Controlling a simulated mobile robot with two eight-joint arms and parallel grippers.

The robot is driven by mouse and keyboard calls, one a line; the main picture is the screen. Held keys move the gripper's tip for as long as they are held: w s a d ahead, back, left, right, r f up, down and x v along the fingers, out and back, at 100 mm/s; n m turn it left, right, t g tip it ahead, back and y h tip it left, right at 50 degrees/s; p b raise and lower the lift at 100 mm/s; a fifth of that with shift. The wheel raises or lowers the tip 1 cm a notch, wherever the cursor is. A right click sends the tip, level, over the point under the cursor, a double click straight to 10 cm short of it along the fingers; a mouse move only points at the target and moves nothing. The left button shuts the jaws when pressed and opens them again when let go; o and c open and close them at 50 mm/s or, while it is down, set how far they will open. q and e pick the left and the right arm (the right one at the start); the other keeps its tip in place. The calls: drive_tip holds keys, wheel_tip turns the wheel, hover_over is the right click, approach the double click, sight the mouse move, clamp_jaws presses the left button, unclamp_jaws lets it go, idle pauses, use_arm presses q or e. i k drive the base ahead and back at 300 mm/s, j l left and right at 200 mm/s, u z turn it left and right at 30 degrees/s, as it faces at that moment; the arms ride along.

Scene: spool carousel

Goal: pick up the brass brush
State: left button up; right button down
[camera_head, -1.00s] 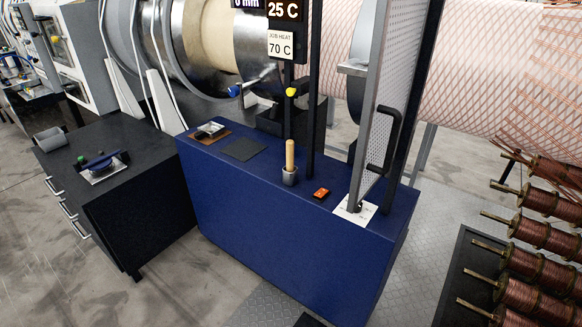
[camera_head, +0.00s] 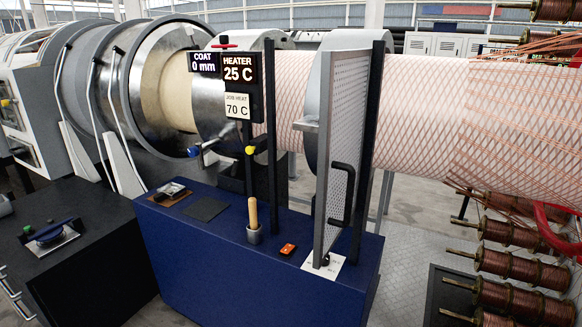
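A light wooden handle (camera_head: 253,212) stands upright in a small grey cup (camera_head: 254,237) on top of the blue cabinet. It looks like the handle of the brass brush. The cup hides its lower end, so no brass bristles show. Neither of my grippers is in view.
A mesh guard door (camera_head: 340,150) with a black handle stands at the cabinet's right. A dark flat pad (camera_head: 206,208) lies to the left. Copper spools (camera_head: 508,265) stand at the far right, near a red curved bar (camera_head: 546,226).

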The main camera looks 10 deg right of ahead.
sight(253, 212)
drive_tip(key=i+j+u, duration=0.15)
drive_tip(key=i+j, duration=0.15)
drive_tip(key=i+j+u, duration=0.15)
drive_tip(key=i, duration=0.35)
drive_tip(key=i+j+u, duration=0.15)
drive_tip(key=i, duration=0.3)
drive_tip(key=j, duration=0.1)
